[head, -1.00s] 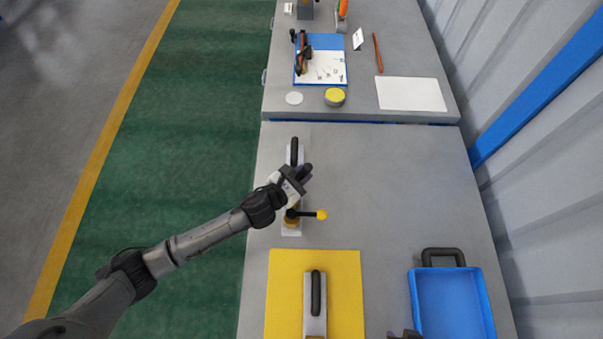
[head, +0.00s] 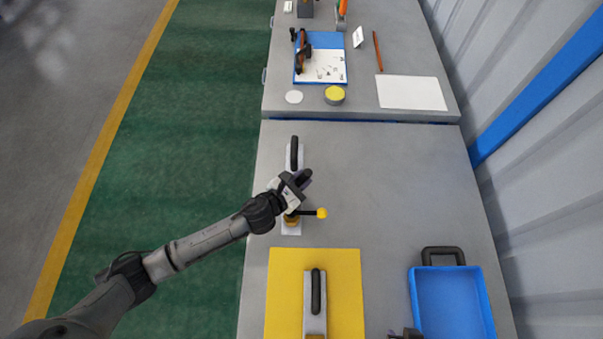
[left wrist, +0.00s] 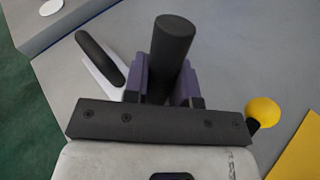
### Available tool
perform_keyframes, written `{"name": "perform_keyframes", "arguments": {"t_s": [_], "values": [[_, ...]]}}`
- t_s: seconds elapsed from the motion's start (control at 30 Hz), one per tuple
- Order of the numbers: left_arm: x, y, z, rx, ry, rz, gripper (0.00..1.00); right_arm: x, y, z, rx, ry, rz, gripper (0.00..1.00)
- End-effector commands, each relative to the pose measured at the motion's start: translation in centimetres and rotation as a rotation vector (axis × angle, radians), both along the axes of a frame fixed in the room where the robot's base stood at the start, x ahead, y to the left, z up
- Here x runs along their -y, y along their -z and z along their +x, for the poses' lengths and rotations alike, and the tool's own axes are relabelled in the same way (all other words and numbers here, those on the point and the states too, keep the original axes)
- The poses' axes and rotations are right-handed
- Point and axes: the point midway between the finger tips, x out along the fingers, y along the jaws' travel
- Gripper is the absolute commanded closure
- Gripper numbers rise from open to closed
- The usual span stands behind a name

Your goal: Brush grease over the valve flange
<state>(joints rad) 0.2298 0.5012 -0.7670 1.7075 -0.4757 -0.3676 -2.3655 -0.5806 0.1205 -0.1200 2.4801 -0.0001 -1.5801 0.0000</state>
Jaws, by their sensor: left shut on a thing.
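My left gripper (head: 301,181) is shut on a black cylindrical handle (left wrist: 172,45), which sticks up between the purple-grey fingers in the left wrist view. What is at the handle's lower end is hidden by the gripper. The valve (head: 291,222) has a brass-coloured body on a pale base and a black lever with a yellow ball (head: 322,213). My left gripper is just above the valve in the picture and partly covers it. The ball also shows in the left wrist view (left wrist: 263,110). A small part of my right gripper (head: 405,334) shows at the bottom edge.
A pale piece with a black handle (head: 294,153) lies beyond my left gripper. A similar black-handled piece (head: 315,300) lies on the yellow mat (head: 345,290). A blue tray (head: 450,300) is at the lower right. A yellow-topped tin (head: 335,96) stands on the far table.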

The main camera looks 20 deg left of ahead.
Motion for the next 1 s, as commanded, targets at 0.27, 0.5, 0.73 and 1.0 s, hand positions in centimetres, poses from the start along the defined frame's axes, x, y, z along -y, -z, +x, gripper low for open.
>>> {"name": "perform_keyframes", "arguments": {"t_s": [0.27,0.5,0.73,1.0], "values": [[0.5,-0.2,-1.5,0.000,0.001,0.000,0.99,-0.2,-0.8,0.0,0.000,0.004,0.005,0.57],[0.9,-0.2,-2.6,-0.004,0.002,-0.001,0.99,-0.1,-1.4,0.0,0.000,0.004,0.005,0.57],[1.3,-0.3,-4.1,-0.003,0.002,0.000,0.99,-0.1,-2.1,0.0,0.001,0.001,0.003,0.57],[1.4,-0.4,-4.6,-0.003,0.001,0.000,0.99,0.2,-2.5,0.0,0.001,-0.004,-0.005,0.57]]}}
